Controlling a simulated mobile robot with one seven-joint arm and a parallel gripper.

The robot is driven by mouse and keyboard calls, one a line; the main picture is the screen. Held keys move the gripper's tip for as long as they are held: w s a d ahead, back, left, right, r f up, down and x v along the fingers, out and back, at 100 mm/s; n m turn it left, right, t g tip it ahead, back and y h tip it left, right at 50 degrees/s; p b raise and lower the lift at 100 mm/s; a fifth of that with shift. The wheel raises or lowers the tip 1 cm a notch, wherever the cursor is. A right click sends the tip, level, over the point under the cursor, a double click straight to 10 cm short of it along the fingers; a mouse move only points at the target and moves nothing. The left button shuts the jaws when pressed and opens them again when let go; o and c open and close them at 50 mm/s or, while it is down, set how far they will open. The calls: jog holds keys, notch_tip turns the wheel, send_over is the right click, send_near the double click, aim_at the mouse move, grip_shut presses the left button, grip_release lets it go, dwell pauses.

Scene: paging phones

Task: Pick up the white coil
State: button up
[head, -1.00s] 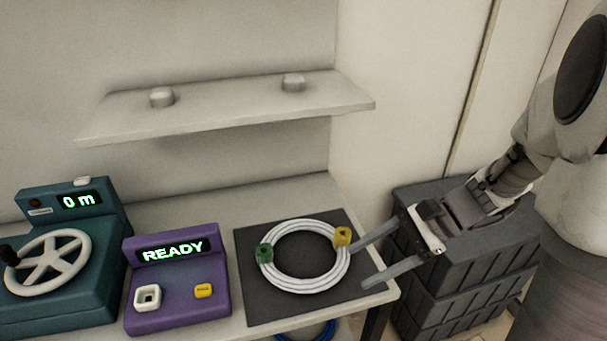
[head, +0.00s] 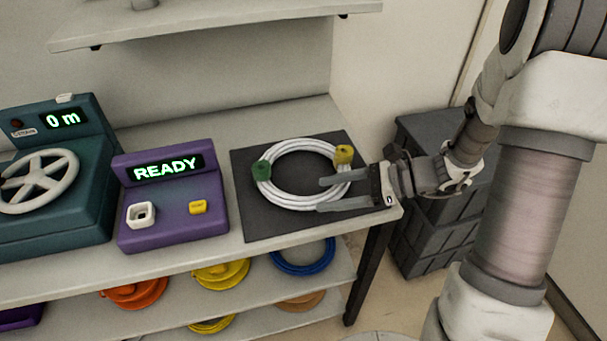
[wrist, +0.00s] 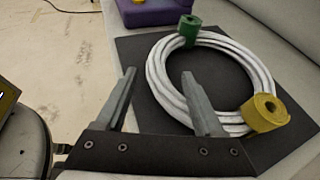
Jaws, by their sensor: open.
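The white coil (head: 271,192) lies flat on a dark mat (head: 248,222) at the right end of the bench. It has a green tag (head: 261,170) on its left and a yellow tag (head: 344,155) on its upper right. My gripper (head: 322,195) is open at the coil's right front side, its fingers pointing left. In the wrist view the coil (wrist: 160,75) shows ahead, and my gripper (wrist: 165,88) has one finger over or beside its near strands and the other outside the ring. I cannot tell the height of the fingers above the coil.
A purple device (head: 172,230) reading "READY" stands left of the mat, with a teal machine (head: 55,235) with a handwheel beyond it. Dark stacked crates (head: 425,135) stand right of the bench. Coloured coils, such as a blue one (head: 303,268), lie on the shelf below.

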aim_at(309, 199)
jog(key=b+x, duration=0.2)
jog(key=x, duration=0.5)
jog(key=shift+s+a, duration=0.1)
jog(key=shift+a, duration=0.05)
jog(key=shift+c, duration=0.2)
jog(key=shift+f, duration=0.1)
grip_shut()
